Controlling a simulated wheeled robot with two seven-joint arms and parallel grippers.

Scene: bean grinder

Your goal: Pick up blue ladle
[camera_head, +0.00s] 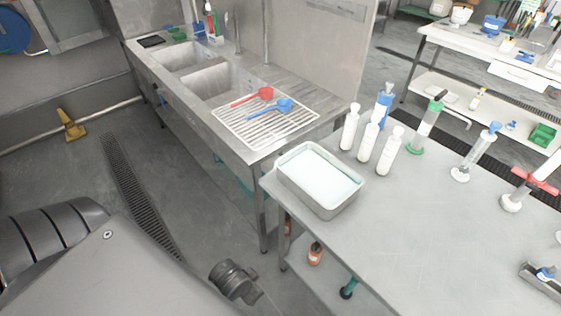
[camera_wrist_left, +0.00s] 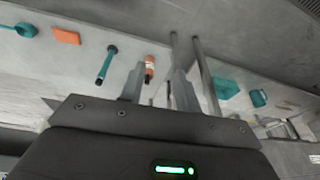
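The blue ladle (camera_head: 284,105) lies on a white slatted rack (camera_head: 240,131) on the steel sink's drainboard in the head view. A red ladle (camera_head: 266,93) lies just behind it on the same rack. My left gripper (camera_wrist_left: 158,80) shows in the left wrist view with its two fingers apart and nothing held between them. It points toward the area under the table, away from the ladles. The blue ladle is not in the wrist view. My right gripper is in neither view.
A steel tray of white material (camera_head: 318,176) stands on the grey table (camera_head: 420,215), near the sink. Several white bottles (camera_head: 367,141) and stands are behind it. Sink basins (camera_head: 213,83) lie left of the rack. An orange-red bottle (camera_wrist_left: 150,68) is ahead of my left gripper.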

